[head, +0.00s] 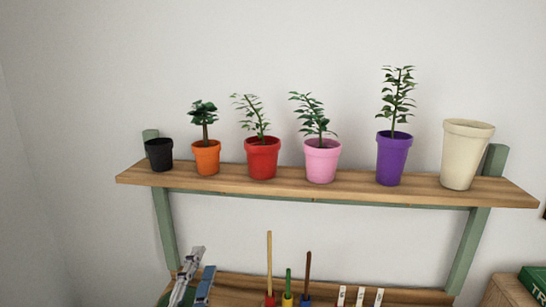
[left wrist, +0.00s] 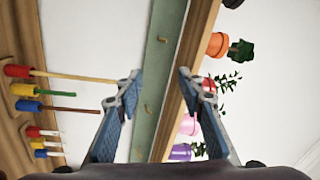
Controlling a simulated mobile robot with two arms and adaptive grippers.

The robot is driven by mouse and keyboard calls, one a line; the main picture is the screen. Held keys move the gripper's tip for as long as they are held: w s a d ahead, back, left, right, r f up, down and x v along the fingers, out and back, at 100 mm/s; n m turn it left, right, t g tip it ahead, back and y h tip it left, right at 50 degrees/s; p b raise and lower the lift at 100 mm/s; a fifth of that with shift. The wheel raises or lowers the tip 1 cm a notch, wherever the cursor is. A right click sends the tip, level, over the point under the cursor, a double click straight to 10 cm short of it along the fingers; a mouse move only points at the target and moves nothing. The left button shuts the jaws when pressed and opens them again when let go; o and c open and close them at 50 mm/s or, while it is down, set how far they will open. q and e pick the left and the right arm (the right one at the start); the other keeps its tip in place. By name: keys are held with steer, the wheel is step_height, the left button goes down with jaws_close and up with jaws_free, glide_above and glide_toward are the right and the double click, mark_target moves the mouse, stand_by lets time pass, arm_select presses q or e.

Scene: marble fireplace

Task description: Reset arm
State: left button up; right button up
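My left gripper (head: 203,262) shows at the bottom left of the head view, below the upper shelf's left part. In the left wrist view its two blue-padded fingers (left wrist: 160,82) stand wide apart with nothing between them. Behind the gap are the green rail and the shelf edge, seen sideways. My right gripper is in neither view.
The wooden upper shelf (head: 335,192) holds a black pot (head: 159,155), potted plants in orange (head: 206,158), red (head: 263,159), pink (head: 322,160) and purple (head: 391,160) pots, and a cream pot (head: 466,155). Long-handled tools (head: 269,265) stand on the lower shelf.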

arm_select(q)
steer(key=s+a+f+n+g+y, duration=0.2)
steer(key=a+f+n, duration=0.1)
steer(key=f, duration=0.3)
steer(key=s+a+f+n+g+y, duration=0.1)
steer(key=s+a+f+n+g, duration=0.15)
steer(key=f, duration=0.35)
steer(key=s+f+n+g+h, duration=0.1)
steer(key=s+f+n+g, duration=0.95)
steer(key=s+f, duration=1.15)
step_height(320, 180, down, 27)
steer(key=s+m+g+b, duration=0.2)
steer(key=s+b, duration=0.1)
steer(key=b, duration=0.2)
steer(key=s+a+f+b, duration=0.1)
steer(key=s+f+b, duration=0.1)
steer(key=s+f, duration=0.6)
steer(key=s+a+f+g+b, duration=0.1)
steer(key=s+a+f+b, duration=0.1)
steer(key=s+f, duration=0.7)
step_height(320, 180, down, 5)
steer(key=shift+s+a+r+g, duration=0.15)
steer(key=shift+a+g, duration=0.1)
steer(key=shift+g, duration=0.05)
